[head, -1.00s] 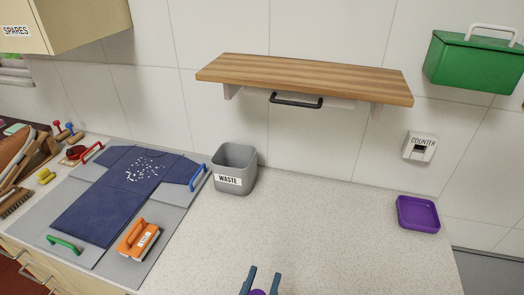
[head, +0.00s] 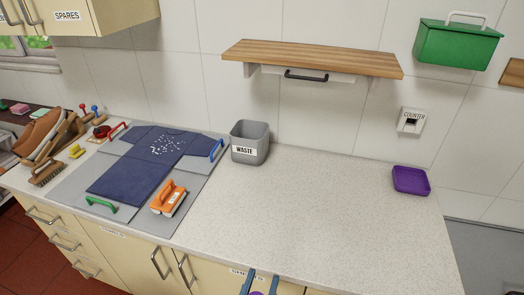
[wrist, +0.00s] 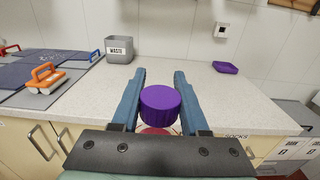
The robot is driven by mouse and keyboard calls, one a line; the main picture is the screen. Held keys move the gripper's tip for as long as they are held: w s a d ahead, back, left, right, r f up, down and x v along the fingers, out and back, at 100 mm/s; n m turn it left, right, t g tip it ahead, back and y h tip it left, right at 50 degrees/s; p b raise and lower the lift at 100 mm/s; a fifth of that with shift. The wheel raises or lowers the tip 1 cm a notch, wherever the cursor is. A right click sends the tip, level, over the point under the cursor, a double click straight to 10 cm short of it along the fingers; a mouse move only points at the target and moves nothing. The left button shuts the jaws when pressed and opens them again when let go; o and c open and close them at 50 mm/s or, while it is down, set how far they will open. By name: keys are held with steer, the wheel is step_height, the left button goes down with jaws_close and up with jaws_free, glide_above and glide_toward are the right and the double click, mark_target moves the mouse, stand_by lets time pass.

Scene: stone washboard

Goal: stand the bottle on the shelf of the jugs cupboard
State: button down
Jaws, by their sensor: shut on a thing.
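The bottle shows as a round purple ribbed cap (wrist: 160,106) between my fingers in the wrist view. Something reddish shows just below the cap; the rest of the bottle is hidden by my gripper. My gripper (head: 260,284) is shut on it, at the bottom edge of the head view, in front of the counter's front edge. Its two blue fingers (wrist: 158,90) stand either side of the cap. No cupboard marked jugs can be read. A cream cupboard marked SPARES (head: 100,20) hangs at the upper left.
The pale counter (head: 310,210) is largely clear in the middle. A wooden shelf (head: 310,58) and green box (head: 456,45) are on the wall.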

steer(key=shift+f+y, duration=0.3)
steer(key=shift+f, duration=0.1)
steer(key=s+f+n+y, duration=0.1)
steer(key=f, duration=0.2)
steer(key=s+f+n+y, duration=0.1)
steer(key=s+f+y, duration=0.1)
steer(key=f, duration=0.2)
steer(key=s+f+n+y, duration=0.1)
steer(key=s+f, duration=0.1)
steer(key=f, duration=0.1)
steer(key=shift+d+f+t, duration=0.15)
steer(key=shift+t, duration=0.15)
steer(key=shift+d, duration=0.2)
